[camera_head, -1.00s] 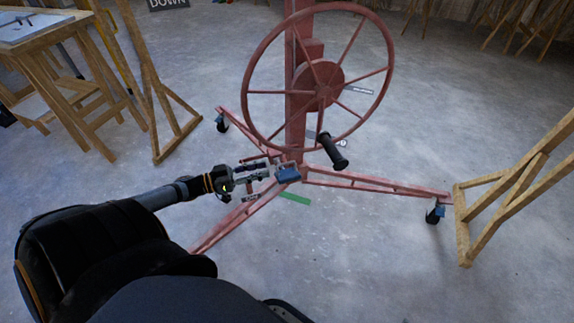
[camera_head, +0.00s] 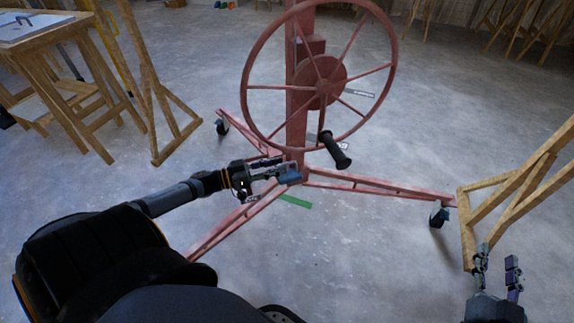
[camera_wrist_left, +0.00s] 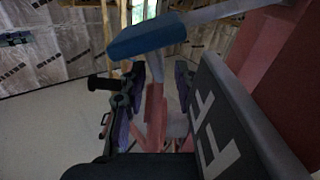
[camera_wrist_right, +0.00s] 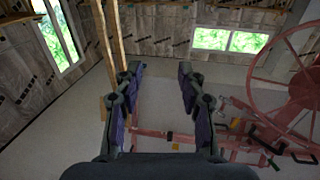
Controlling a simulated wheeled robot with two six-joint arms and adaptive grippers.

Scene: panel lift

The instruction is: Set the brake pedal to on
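The blue brake pedal (camera_head: 290,177) sits low at the base of the red panel lift (camera_head: 297,110). In the left wrist view the pedal (camera_wrist_left: 145,38) is just beyond the fingertips, with a grey link running down from it between or behind the fingers. My left gripper (camera_head: 282,168) is beside the pedal, fingers apart; whether they touch it I cannot tell. In the left wrist view the left gripper (camera_wrist_left: 158,75) shows a gap between its fingers. My right gripper (camera_head: 497,262) is open and empty at the lower right, away from the lift; it also shows in its wrist view (camera_wrist_right: 160,75).
The lift's large handwheel (camera_head: 320,80) and black handle (camera_head: 335,150) stand above the pedal. A grey plate with white lettering (camera_wrist_left: 225,135) is close beside the left fingers. Wooden trestles stand left (camera_head: 150,100) and right (camera_head: 520,190). A green strip (camera_head: 295,201) lies on the floor.

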